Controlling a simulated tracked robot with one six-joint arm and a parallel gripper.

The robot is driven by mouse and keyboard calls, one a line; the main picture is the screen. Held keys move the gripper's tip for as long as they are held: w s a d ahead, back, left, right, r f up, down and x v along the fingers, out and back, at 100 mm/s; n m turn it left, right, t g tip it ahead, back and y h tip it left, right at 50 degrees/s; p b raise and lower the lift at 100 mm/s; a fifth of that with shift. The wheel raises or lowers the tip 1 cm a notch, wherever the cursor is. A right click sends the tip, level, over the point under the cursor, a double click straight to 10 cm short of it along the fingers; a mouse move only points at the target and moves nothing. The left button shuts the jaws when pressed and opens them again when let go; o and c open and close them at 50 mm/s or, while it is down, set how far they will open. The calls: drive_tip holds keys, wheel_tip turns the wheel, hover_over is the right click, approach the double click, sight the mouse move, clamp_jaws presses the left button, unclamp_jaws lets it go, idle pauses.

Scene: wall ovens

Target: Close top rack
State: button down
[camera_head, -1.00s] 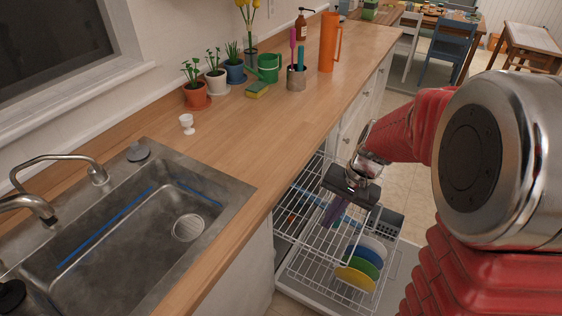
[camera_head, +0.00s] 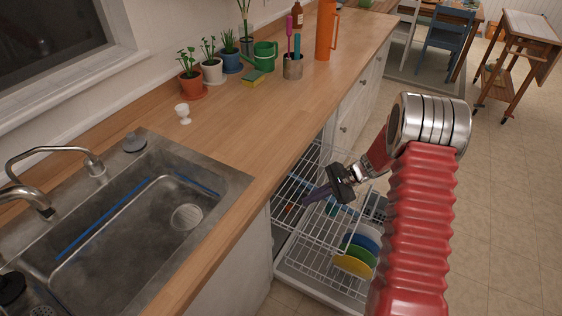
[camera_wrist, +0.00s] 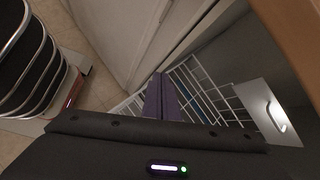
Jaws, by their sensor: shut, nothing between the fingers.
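The top rack (camera_head: 287,193) is a white wire rack at the dishwasher opening under the counter in the head view. White rack wires also show in the wrist view (camera_wrist: 205,92). My gripper (camera_head: 309,197) has dark purple fingers, shut and empty, pointing left at the rack's front edge. In the wrist view my fingers (camera_wrist: 161,98) lie together in front of the wires. I cannot tell whether they touch the rack.
The lower rack (camera_head: 312,262) is pulled out and holds blue, green and yellow plates (camera_head: 358,250). The wooden counter (camera_head: 240,125) overhangs the opening. A sink (camera_head: 120,215) is at left.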

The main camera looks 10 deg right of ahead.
drive_tip(key=w+d+f+m+t+y, duration=0.2)
drive_tip(key=w+f+m+t, duration=0.3)
drive_tip(key=w, duration=0.5)
drive_tip(key=w+d+r+m+t, duration=0.1)
drive_tip(key=w+r+m+t, duration=0.1)
drive_tip(key=w+m, duration=0.3)
drive_tip(key=shift+w+d+r+y, duration=0.3)
drive_tip(key=shift+w+d+r, duration=0.1)
drive_tip(key=shift+w, duration=0.55)
drive_tip(key=shift+a+f, duration=0.1)
drive_tip(key=r+x, duration=0.1)
drive_tip(key=x, duration=1.2)
drive_tip(key=shift+w+a, duration=0.4)
drive_tip(key=shift+r, duration=0.1)
